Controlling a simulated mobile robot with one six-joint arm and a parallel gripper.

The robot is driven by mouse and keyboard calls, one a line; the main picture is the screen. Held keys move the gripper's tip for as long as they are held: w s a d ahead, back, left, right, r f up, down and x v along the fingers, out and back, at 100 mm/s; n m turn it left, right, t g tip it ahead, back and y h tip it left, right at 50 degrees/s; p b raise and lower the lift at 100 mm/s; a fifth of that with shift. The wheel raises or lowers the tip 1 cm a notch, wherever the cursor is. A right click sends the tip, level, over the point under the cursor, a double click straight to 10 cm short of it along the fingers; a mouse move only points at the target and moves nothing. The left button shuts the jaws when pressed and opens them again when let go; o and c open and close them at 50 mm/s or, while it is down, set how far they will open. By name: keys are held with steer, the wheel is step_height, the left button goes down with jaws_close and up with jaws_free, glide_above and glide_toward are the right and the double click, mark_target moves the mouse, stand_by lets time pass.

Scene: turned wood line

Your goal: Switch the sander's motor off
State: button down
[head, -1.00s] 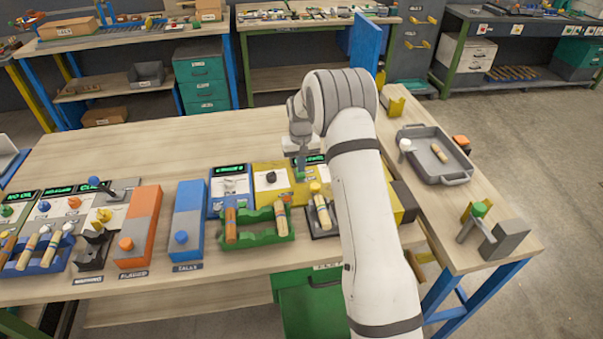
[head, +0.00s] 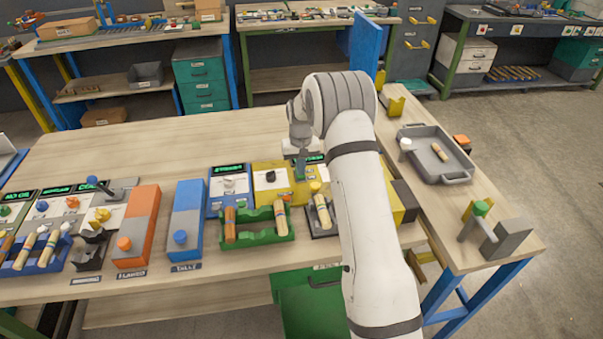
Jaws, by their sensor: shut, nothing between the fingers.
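My gripper (head: 301,168) points down over the yellow machine, close to its small dark display (head: 313,160). Its fingers are shut and empty, small in view; I cannot tell whether they touch anything. The yellow machine (head: 292,190) has a black knob (head: 271,176) on its left part. A blue-and-white machine (head: 229,186) with a lit green display stands to its left. My arm hides part of the yellow machine's right side. No readable label shows which machine is the sander, and its motor switch cannot be made out.
A green rack (head: 262,238) holds turned wooden pieces in front of the machines. A blue box (head: 188,215) and an orange-and-grey box (head: 139,225) stand further left. A grey tray (head: 420,170) sits on the right-hand bench. The tabletop behind the machines (head: 160,145) is clear.

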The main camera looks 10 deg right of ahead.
steer(key=shift+f, duration=0.35)
steer(key=shift+r, duration=0.1)
steer(key=shift+r+p, duration=1.4)
steer(key=shift+r, duration=2.05)
